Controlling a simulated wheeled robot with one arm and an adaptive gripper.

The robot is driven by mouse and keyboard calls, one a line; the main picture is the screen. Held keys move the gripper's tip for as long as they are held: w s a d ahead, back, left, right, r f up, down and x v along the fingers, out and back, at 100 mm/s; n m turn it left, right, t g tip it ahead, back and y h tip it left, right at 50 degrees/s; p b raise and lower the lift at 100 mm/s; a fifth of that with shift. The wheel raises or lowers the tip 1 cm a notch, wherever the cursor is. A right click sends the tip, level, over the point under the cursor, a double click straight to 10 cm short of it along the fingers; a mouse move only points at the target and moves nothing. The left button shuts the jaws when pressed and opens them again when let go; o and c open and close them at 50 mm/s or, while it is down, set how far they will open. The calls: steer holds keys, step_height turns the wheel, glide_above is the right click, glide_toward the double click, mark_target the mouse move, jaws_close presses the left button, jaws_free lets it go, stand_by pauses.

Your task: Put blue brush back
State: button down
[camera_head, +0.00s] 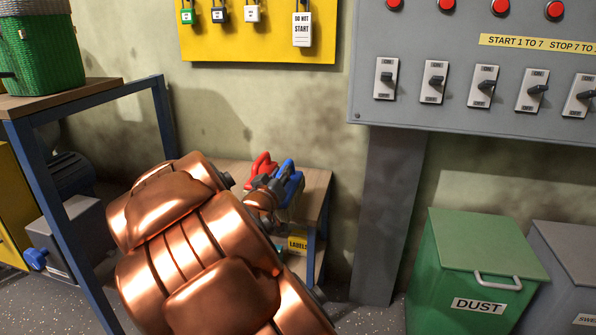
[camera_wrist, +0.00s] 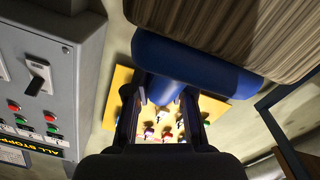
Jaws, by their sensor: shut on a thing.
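The blue brush (camera_wrist: 190,58) fills the upper part of the wrist view, with brown bristles (camera_wrist: 235,25). Its blue neck runs down between the fingers of my gripper (camera_wrist: 165,98), which is shut on it. In the head view my gripper (camera_head: 268,185) is at the small wooden table by the wall, with the blue brush (camera_head: 291,178) at its far side. A red object (camera_head: 262,165), perhaps another brush, is just left of the blue one. My copper arm hides much of the table, and I cannot tell whether the blue brush touches it.
The small wooden table (camera_head: 316,183) has a yellow "LABELS" box (camera_head: 297,244) below. A grey post (camera_head: 388,210) and green dust bin (camera_head: 470,270) stand right. A blue-framed bench (camera_head: 60,100) with a green basket (camera_head: 40,50) is left. A yellow lock board (camera_head: 235,42) hangs above.

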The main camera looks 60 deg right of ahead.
mark_target(297, 171)
steer(key=shift+p+x, duration=1.6)
steer(key=shift+p, duration=0.05)
steer(key=x, duration=0.3)
steer(key=b+x, duration=0.1)
steer(key=x, duration=0.2)
steer(key=s+f+b+x, duration=0.1)
steer(key=x, duration=0.2)
steer(key=shift+w+d+f, duration=0.1)
steer(key=shift+d, duration=0.1)
steer(key=f, duration=0.1)
steer(key=d+f+b, duration=0.1)
steer(key=f+b, duration=0.1)
steer(key=shift+w+d+f, duration=0.25)
steer(key=shift+d+f, duration=0.05)
steer(key=shift+d, duration=0.1)
steer(key=c, duration=1)
jaws_free()
steer(key=shift+a, duration=0.1)
